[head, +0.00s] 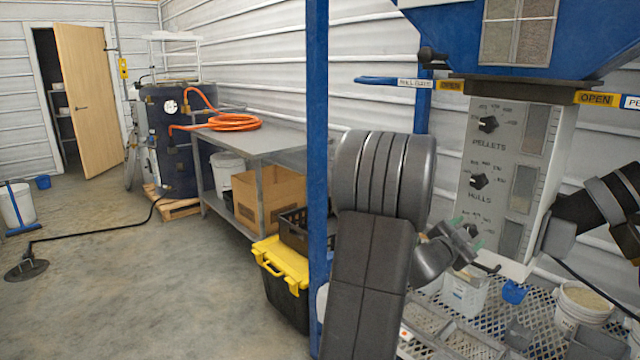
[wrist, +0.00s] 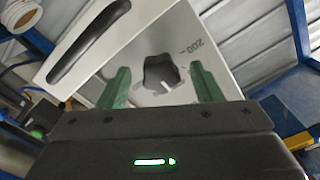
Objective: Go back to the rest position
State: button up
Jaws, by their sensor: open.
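My gripper (head: 467,234) is in front of the lower part of the grey dial panel (head: 508,150), its two green fingertips apart and nothing held between them. In the wrist view the open green fingers of my gripper (wrist: 161,84) stand on either side of a black knob (wrist: 160,73) with a "200" mark beside it. I cannot tell whether they touch it. Higher on the panel in the head view are the PELLETS knob (head: 487,124) and the HULLS knob (head: 479,181). My gripper and wrist hide part of the panel's lower end.
A blue post (head: 317,130) stands close left of my arm. A blue hopper (head: 600,30) hangs above the panel. Below are a mesh shelf (head: 540,312), a white bucket (head: 465,290) and a small blue cup (head: 514,292). A steel table (head: 265,140) and open floor (head: 150,270) lie left.

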jog(key=n+p, duration=0.1)
jog(key=p, duration=0.1)
jog(key=n+p, duration=0.3)
jog(key=p, duration=0.1)
jog(key=shift+r+n, duration=0.25)
jog(key=shift+n, duration=0.15)
jog(key=n+p, duration=0.4)
jog(key=p, duration=0.2)
jog(key=shift+a+f, duration=0.15)
jog(key=shift+f, duration=0.1)
jog(key=shift+s+a, duration=0.5)
jog(key=shift+a, duration=0.05)
